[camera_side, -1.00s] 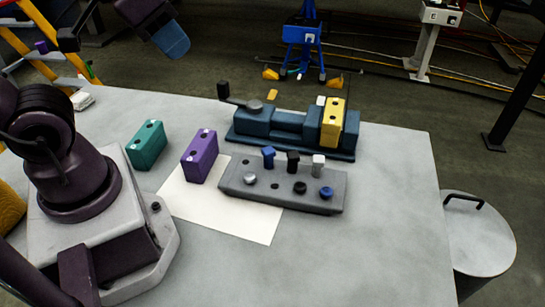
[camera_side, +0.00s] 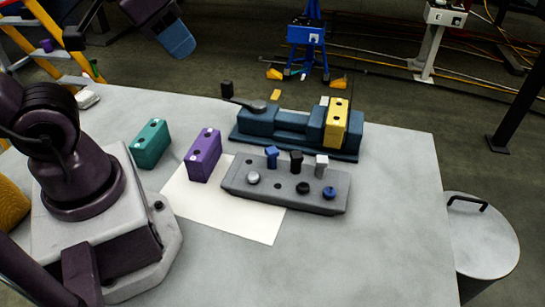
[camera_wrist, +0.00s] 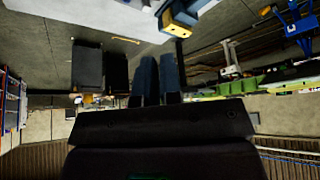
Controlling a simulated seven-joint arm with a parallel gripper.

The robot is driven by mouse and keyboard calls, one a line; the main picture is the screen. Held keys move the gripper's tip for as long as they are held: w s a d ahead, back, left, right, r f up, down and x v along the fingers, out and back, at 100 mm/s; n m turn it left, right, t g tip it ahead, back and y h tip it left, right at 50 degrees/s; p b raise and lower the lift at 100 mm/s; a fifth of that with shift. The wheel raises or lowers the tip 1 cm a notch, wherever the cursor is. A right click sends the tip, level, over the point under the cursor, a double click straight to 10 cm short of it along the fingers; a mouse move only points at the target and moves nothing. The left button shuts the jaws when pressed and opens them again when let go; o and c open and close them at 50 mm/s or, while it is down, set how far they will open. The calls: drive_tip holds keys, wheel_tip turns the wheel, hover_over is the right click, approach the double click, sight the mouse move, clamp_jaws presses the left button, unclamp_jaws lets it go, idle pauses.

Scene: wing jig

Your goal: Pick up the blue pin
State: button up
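A blue pin (camera_side: 271,157) with a blocky head stands upright in the back row of the grey pin block (camera_side: 235,187), left of a black pin (camera_side: 295,161) and a white pin (camera_side: 321,165). A second, low round blue piece (camera_side: 329,193) sits at the front right of the same block. My gripper (camera_side: 179,42) hangs high at the top of the side view, well away from the block, with blue showing at its end. In the wrist view dark and blue finger parts show; the opening is unclear. No pin is visible in the wrist view.
A purple block (camera_side: 203,156) and a teal block (camera_side: 151,144) stand left of the pin block. A dark blue fixture (camera_side: 288,127) with a yellow block (camera_side: 337,122) stands behind it. A white sheet (camera_side: 240,224) lies in front. The table's right side is clear.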

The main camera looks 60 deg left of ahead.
drive_tip(key=o, duration=0.9)
drive_tip(key=shift+f, duration=0.1)
drive_tip(key=m+g, duration=0.6)
drive_tip(key=m, duration=1.3)
approach(272, 149)
wheel_tip(272, 149, down, 12)
drive_tip(key=shift+s+f, duration=0.15)
